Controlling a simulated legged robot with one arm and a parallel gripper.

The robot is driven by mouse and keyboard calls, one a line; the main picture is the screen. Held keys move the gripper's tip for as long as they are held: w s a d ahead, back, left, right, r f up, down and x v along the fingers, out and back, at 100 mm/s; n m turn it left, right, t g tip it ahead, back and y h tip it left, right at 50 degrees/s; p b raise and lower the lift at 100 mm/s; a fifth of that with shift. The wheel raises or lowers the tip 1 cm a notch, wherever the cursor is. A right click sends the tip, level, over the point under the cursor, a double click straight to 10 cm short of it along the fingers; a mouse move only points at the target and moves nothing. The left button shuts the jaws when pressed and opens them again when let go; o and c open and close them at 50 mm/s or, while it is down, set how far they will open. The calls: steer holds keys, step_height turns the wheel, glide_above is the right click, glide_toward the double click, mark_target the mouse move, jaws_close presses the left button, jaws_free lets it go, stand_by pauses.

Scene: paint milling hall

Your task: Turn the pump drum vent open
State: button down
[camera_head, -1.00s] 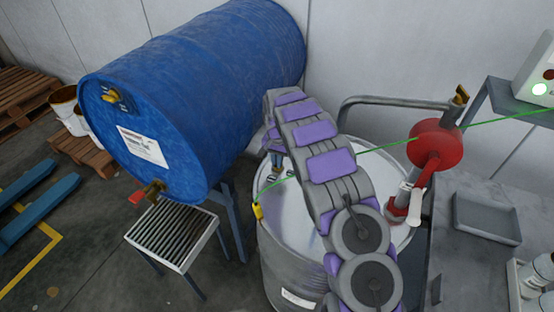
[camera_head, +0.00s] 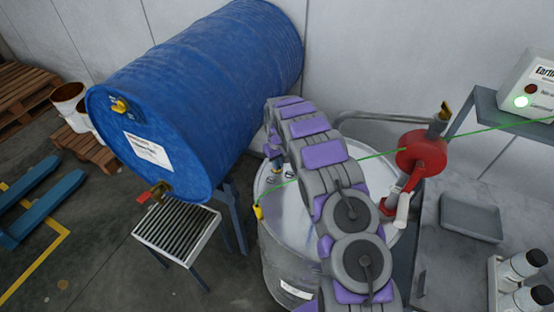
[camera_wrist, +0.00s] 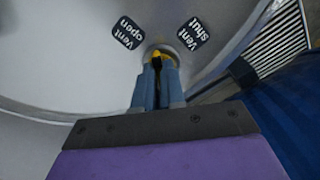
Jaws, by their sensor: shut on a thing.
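The pump drum (camera_head: 275,245) is a pale metal drum with a red hand pump (camera_head: 421,153) on its lid. In the wrist view, the yellow vent (camera_wrist: 156,54) sits on the lid between a "Vent open" label (camera_wrist: 127,33) on the left and a "Vent shut" label (camera_wrist: 194,33) on the right. My gripper (camera_wrist: 157,68) is shut on the vent, and its blue-grey fingers hide most of it. How far the vent is turned cannot be told. In the head view my arm covers part of the lid, and my gripper (camera_head: 275,164) is small at its far left side.
A blue drum (camera_head: 200,90) lies on a stand to the left, above a slatted grate (camera_head: 177,236). A yellow clamp (camera_head: 258,212) with a green wire grips the pump drum's rim; the wire crosses behind my arm. A bench with a grey tray (camera_head: 471,217) stands at right.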

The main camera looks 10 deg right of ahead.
steer(key=n+p, duration=0.1)
steer(key=n, duration=0.1)
steer(key=n+p, duration=0.1)
steer(key=n, duration=0.1)
steer(key=shift+w+d+r, duration=0.1)
steer(key=shift+w+r, duration=0.1)
steer(key=shift+n+p, duration=0.8)
steer(key=shift+n, duration=0.5)
steer(key=shift+w, duration=0.1)
steer(key=c, duration=1.2)
jaws_free()
steer(key=shift+f, duration=0.15)
step_height(320, 180, up, 17)
steer(key=shift+r+p, duration=0.2)
steer(key=shift+p, duration=0.15)
